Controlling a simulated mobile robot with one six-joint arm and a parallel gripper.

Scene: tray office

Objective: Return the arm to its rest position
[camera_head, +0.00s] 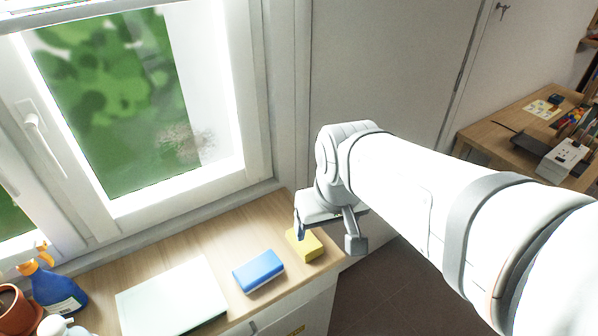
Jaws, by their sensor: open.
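My arm reaches in from the right side of the head view. My gripper (328,236) is at its end, over the right end of the wooden counter (246,222). Its two fingers are apart, one at the left above the yellow block (305,246) and one at the right past the counter's edge. The gripper looks empty. The yellow block sits on the counter partly behind the left finger. I cannot tell whether the finger touches it.
A blue sponge (259,271) lies left of the yellow block. A pale flat board (172,298), a blue spray bottle (56,288) and a plant pot (15,308) stand farther left. A window (222,120) is behind. A cluttered desk (487,135) is at the far right.

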